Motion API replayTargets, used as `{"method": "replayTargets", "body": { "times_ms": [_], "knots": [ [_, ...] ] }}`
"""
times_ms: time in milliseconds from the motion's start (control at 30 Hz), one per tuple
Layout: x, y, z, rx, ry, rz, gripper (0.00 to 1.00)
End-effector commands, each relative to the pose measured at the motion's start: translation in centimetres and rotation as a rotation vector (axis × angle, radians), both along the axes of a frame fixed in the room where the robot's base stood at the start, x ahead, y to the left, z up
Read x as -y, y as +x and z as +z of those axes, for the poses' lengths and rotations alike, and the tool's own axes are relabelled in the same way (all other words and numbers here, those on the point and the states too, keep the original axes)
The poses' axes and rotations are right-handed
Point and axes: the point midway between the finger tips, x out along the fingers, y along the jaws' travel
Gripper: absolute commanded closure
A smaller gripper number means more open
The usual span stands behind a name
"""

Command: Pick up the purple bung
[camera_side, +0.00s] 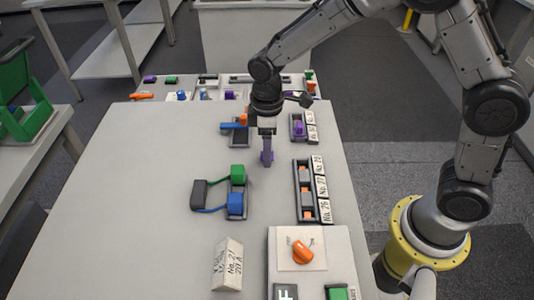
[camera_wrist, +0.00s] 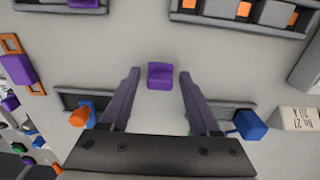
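A small stepped purple block, which I take to be the purple bung (camera_wrist: 160,76), sits on the pale tabletop in the wrist view. My gripper (camera_wrist: 157,78) is open, with one dark purple-grey finger on each side of the block and a visible gap to both. In the side view my gripper (camera_side: 267,158) points down at the middle of the table. There the fingers largely hide the block, and I cannot tell their exact height above it.
Another purple piece (camera_side: 299,128) sits in a tray at the right. A longer tray (camera_side: 297,190) with grey and orange pieces lies nearer. A tray with green (camera_side: 238,171) and blue (camera_side: 235,204) connectors stands left of it. An orange knob (camera_side: 302,251) is at the front.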

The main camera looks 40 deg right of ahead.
Motion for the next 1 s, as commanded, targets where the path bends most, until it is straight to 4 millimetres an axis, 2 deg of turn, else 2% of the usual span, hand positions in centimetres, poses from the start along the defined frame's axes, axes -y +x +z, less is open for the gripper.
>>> {"method": "replayTargets", "body": {
  "times_ms": [33,300,333,767,867,1000],
  "knots": [
    [0.0,0.0,0.0,0.000,0.000,0.000,0.48],
    [0.0,0.0,0.0,0.000,0.000,0.000,0.97],
    [0.0,0.0,0.0,0.000,0.000,0.000,1.00],
    [0.0,0.0,0.6,0.001,0.000,0.000,1.00],
    [0.0,0.1,1.5,0.003,0.001,0.000,1.00],
    [0.0,-0.1,3.6,0.006,0.001,0.000,1.00]
  ]
}}
